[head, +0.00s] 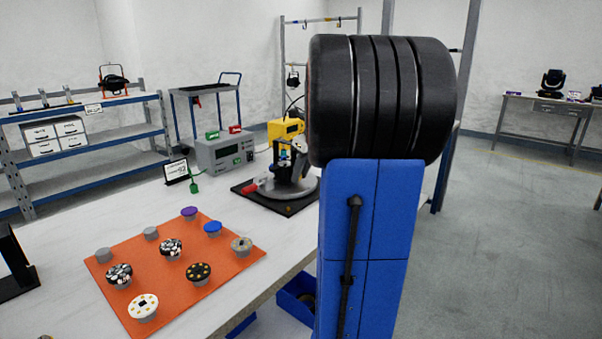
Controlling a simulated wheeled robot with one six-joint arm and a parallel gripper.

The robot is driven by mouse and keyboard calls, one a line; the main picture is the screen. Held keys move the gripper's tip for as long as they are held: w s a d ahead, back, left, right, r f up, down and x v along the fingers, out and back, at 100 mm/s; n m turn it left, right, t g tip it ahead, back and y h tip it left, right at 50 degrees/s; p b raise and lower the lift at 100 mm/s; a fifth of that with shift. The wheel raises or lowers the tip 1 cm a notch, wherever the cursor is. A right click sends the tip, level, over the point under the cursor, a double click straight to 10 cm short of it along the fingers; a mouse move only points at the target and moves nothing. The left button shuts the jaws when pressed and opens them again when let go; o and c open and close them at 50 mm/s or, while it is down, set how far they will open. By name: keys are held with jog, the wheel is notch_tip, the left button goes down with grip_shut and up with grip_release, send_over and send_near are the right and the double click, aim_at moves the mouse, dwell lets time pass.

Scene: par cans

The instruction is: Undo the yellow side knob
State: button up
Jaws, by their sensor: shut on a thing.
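On the far part of the table a fixture stands on a grey round base (301,191) over a dark mat. It has dark upright parts, a small teal piece (283,155) and a boxy yellow part (283,129) at the top. My gripper (292,148) is small here, at the fixture just below and beside the yellow part, shut on the yellow side knob. The knob cannot be made out apart from the yellow part. My large blue and black arm hides the right side of the fixture.
An orange mat (217,255) with several round discs lies on the near table. A grey box (225,153) with green and red connectors, a small sign (176,171) and a red piece (250,187) are near the fixture. A blue bin (292,302) is below the table's right edge. Floor at right is clear.

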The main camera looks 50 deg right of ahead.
jog(key=shift+a+n+h, duration=0.3)
jog(key=shift+a+h, duration=0.05)
jog(key=shift+h, duration=0.85)
jog(key=shift+f+h, duration=0.1)
jog(key=shift+h, duration=0.6)
jog(key=o, duration=1.1)
jog(key=shift+s, duration=0.1)
jog(key=v, duration=1.7)
jog(key=shift+s, duration=0.25)
